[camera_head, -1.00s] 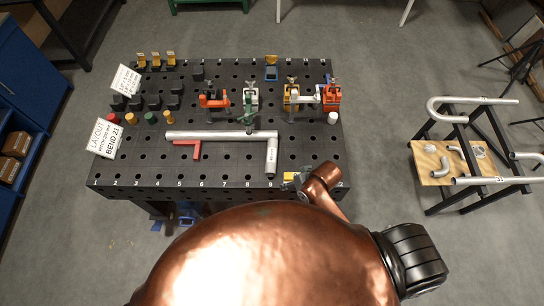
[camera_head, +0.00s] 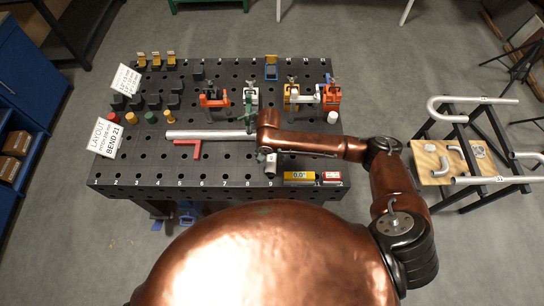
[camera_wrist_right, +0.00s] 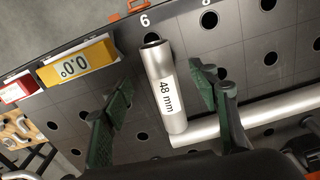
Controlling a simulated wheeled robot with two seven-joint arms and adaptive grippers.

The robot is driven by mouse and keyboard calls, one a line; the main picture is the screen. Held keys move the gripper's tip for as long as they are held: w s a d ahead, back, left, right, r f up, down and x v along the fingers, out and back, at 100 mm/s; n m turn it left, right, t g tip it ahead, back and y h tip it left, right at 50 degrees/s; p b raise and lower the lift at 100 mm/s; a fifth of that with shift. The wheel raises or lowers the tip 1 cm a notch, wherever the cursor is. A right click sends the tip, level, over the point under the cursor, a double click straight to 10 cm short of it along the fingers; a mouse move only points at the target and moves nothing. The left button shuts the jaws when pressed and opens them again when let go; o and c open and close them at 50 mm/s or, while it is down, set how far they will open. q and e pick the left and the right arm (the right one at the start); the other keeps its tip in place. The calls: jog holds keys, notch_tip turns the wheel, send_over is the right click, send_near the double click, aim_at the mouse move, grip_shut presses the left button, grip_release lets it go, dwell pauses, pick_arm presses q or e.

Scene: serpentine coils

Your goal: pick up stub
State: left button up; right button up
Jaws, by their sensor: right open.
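The stub is a short silver tube with a white "48 mm" label (camera_wrist_right: 162,85). In the head view its lower end (camera_head: 271,170) shows below my right wrist, which hides the rest. In the right wrist view its far end is open and its near end meets or lies close to a long silver tube (camera_wrist_right: 250,115). My right gripper (camera_wrist_right: 160,95) is open, its two green fingers on either side of the stub with gaps to both. In the head view the right gripper (camera_head: 264,155) is mostly hidden under the wrist. My left gripper is not in view.
The black perforated table (camera_head: 130,170) holds a red square (camera_head: 190,146), several clamps (camera_head: 330,95) and coloured pegs (camera_head: 150,117). A yellow angle gauge (camera_head: 299,177) lies at the front edge near the stub. A tube rack (camera_head: 470,150) stands to the right.

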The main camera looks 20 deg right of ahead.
aim_at(271, 164)
jog(key=f, duration=0.5)
jog(key=f+p, duration=0.1)
jog(key=f, duration=0.1)
jog(key=shift+w+d+f, duration=0.2)
jog(key=shift+d, duration=0.05)
jog(key=shift+c, duration=0.6)
grip_shut()
